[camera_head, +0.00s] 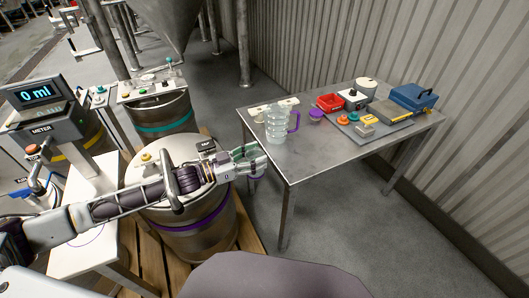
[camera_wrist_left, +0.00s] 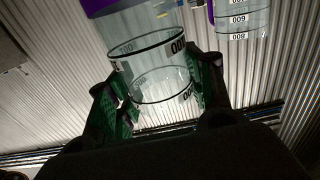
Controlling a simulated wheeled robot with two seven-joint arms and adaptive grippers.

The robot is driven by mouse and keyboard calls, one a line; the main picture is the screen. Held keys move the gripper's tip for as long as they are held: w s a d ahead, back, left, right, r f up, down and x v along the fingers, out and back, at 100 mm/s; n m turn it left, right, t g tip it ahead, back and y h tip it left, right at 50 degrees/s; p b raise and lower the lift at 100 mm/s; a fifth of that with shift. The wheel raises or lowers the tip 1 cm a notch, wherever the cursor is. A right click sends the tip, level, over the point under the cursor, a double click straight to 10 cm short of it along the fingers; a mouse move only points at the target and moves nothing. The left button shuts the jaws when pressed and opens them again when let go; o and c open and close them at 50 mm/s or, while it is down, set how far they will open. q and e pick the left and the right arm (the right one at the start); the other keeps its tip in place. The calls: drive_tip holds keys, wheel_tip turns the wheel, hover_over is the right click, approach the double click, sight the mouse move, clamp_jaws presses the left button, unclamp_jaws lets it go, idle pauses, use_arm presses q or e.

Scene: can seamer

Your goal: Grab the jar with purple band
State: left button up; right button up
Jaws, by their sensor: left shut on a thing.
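The clear jar with a purple band is in my left gripper (camera_head: 250,160). In the left wrist view the jar (camera_wrist_left: 155,68) stands between the two green-padded fingers (camera_wrist_left: 160,92), with black rings and number marks on its wall and purple at the top of the picture. In the head view the fingers mostly hide the jar; a little purple shows just below them. The gripper is shut on it, at the near left edge of the metal table (camera_head: 310,160). My right gripper is out of view.
A clear jug (camera_head: 277,125) with a purple handle stands on the table close beyond the gripper. A red bin (camera_head: 329,102), a purple item (camera_head: 315,114) and a blue case (camera_head: 412,97) are further right. A steel drum with a purple band (camera_head: 195,228) stands under my left arm.

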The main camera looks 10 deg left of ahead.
use_arm(q)
drive_tip(key=shift+v, duration=1.15)
